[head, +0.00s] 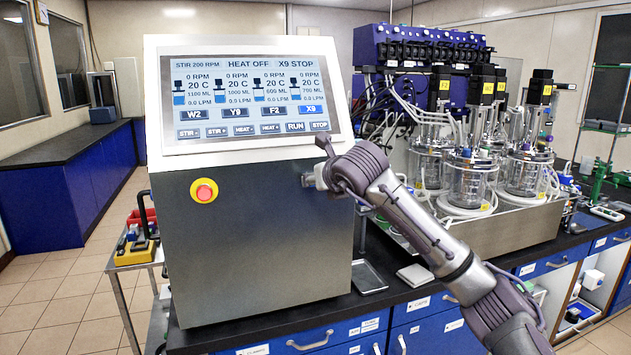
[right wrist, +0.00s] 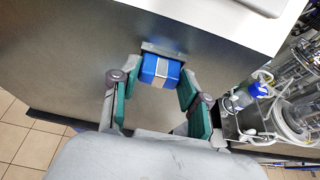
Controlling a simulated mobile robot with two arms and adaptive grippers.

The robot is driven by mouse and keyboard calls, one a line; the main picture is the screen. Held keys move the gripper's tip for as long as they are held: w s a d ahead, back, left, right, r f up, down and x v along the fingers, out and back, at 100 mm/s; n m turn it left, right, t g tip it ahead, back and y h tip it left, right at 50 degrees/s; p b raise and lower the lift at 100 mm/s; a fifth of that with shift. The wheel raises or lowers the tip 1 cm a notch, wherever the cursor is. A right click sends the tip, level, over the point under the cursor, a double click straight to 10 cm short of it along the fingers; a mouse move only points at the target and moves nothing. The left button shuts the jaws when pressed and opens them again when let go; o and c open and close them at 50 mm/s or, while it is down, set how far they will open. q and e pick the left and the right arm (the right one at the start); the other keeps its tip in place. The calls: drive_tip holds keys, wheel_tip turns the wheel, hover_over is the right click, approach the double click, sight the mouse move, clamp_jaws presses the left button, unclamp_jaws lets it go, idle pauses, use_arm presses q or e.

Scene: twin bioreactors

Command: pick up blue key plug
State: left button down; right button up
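The blue key plug (right wrist: 160,71), with a pale stripe, sits against a small metal plate on the grey front of the control console (head: 262,235). In the head view I cannot make the plug out behind my gripper. My right gripper (head: 322,170) is at the console front, right of the red stop button. In the right wrist view its two green-padded fingers (right wrist: 158,88) stand either side of the plug, with a narrow gap showing, so it looks open around it. My left gripper is not in view.
The console screen (head: 250,97) is just above my right gripper. Glass bioreactor vessels (head: 468,180) with tubing stand to the right. A small tray (head: 369,277) and a white block (head: 415,275) lie on the black bench below my arm.

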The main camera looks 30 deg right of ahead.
drive_tip(key=c, duration=0.5)
drive_tip(key=r, duration=0.2)
drive_tip(key=r+b, duration=0.1)
drive_tip(key=r, duration=0.4)
drive_tip(key=shift+s+a+b, duration=0.15)
drive_tip(key=shift+s+b, duration=0.2)
drive_tip(key=shift+b, duration=0.05)
drive_tip(key=shift+s+a+b, duration=0.7)
drive_tip(key=shift+s+a, duration=0.25)
drive_tip(key=shift+s, duration=3.15)
drive_tip(key=shift+s+a+b, duration=0.7)
drive_tip(key=shift+s+a, duration=0.3)
drive_tip(key=shift+s, duration=3.1)
drive_tip(key=shift+s+a+b, duration=0.7)
drive_tip(key=shift+s+a, duration=0.25)
drive_tip(key=shift+s, duration=3.15)
